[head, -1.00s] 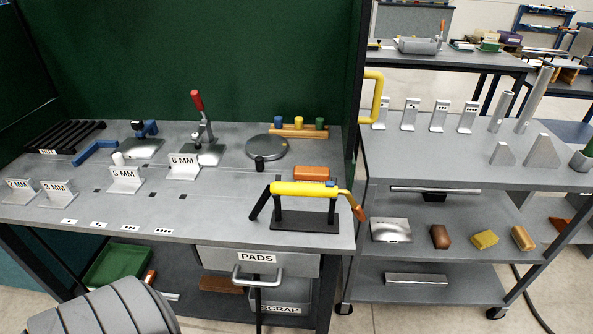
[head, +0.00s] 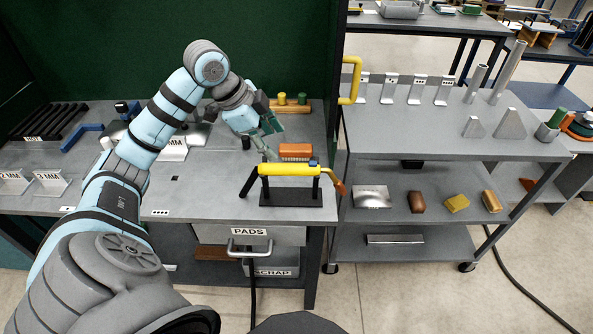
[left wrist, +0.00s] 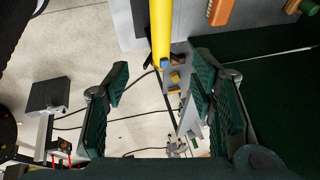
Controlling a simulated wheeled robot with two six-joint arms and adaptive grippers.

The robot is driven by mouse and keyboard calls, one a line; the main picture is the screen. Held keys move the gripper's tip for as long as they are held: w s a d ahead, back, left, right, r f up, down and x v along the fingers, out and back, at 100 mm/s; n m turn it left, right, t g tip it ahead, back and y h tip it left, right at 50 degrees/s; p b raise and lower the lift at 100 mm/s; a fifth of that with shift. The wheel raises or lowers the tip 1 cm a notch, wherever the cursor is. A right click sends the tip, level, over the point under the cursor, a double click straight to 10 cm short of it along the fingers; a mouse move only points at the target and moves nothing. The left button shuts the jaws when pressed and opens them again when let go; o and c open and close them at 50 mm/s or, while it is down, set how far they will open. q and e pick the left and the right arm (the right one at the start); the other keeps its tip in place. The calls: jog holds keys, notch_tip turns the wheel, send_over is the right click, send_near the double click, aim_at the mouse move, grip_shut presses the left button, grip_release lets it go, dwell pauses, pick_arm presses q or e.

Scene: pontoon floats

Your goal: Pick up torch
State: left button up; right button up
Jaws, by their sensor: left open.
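The torch (head: 290,169) has a yellow body, an orange end at right and a black end at left. It rests level across a black stand (head: 291,196) near the front right of the bench. My left gripper (head: 271,142) is above and behind the torch in the head view, open and empty. In the left wrist view the yellow torch body (left wrist: 161,30) points down toward the gap between the spread fingers of my left gripper (left wrist: 162,78). The fingers appear apart from it. My right gripper is not in view.
An orange brush-like block (head: 295,151) lies just behind the torch. A wooden rack (head: 296,109) with coloured pegs stands at the back. A yellow handle (head: 357,80) rises from the trolley (head: 450,125) at right.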

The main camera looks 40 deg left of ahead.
aim_at(294, 166)
pick_arm(q)
jog(key=b+x, duration=0.1)
jog(key=x, duration=1.3)
jog(key=shift+w+r, duration=0.1)
jog(key=shift+w, duration=0.05)
grip_shut()
